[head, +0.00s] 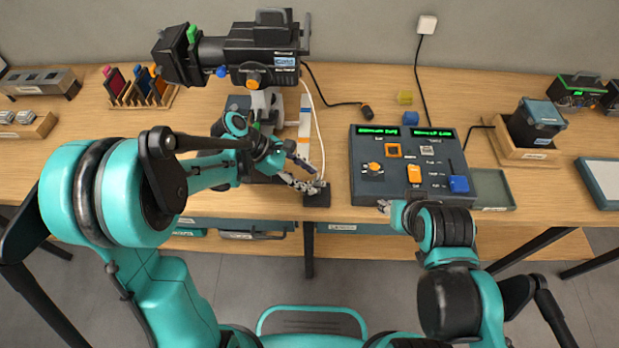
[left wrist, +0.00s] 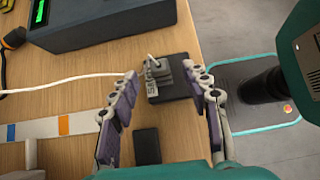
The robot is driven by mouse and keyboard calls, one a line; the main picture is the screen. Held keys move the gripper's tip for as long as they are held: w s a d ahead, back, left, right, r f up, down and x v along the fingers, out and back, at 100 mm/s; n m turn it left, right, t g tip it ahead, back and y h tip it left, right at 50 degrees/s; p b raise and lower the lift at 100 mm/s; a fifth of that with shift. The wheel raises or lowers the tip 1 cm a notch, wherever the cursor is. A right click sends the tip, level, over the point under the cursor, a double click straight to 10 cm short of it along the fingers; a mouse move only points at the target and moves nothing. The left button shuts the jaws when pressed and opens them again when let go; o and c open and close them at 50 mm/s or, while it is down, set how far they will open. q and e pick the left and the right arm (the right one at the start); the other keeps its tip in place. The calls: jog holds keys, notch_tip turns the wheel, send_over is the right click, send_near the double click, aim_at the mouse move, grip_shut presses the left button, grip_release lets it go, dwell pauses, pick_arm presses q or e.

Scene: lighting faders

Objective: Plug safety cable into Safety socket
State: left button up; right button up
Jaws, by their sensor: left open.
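A white cable (head: 318,125) hangs from the stage light and runs to a small dark block (head: 317,198) at the table's front edge. In the left wrist view the white cable (left wrist: 70,80) ends at a grey plug (left wrist: 156,66) standing on that dark block (left wrist: 180,88). A label on the block is too small to read, so I cannot tell whether it is the Safety socket. My left gripper (head: 303,176) is open just above the block. In the wrist view its fingers (left wrist: 165,88) lie either side of the plug, apart from it. My right gripper (head: 384,206) is by the console, its jaws unclear.
The stage light (head: 255,50) stands behind my left arm. A console (head: 375,185) with faders stands right of the block. A black cable plug (head: 367,112) lies behind it. A grey tray (head: 496,190) lies to the right. Bare table lies between block and console.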

pick_arm(q)
jog(key=v, duration=1.1)
jog(key=s+a+m+t+y, duration=0.3)
jog(key=s+m, duration=0.3)
jog(key=m, duration=0.3)
jog(key=s+a+m+t+y, duration=0.4)
jog(key=s+m+y, duration=0.1)
jog(key=m, duration=0.4)
jog(key=shift+s+a+y, duration=0.3)
jog(key=shift+s+y, duration=0.1)
jog(key=shift+s, duration=0.2)
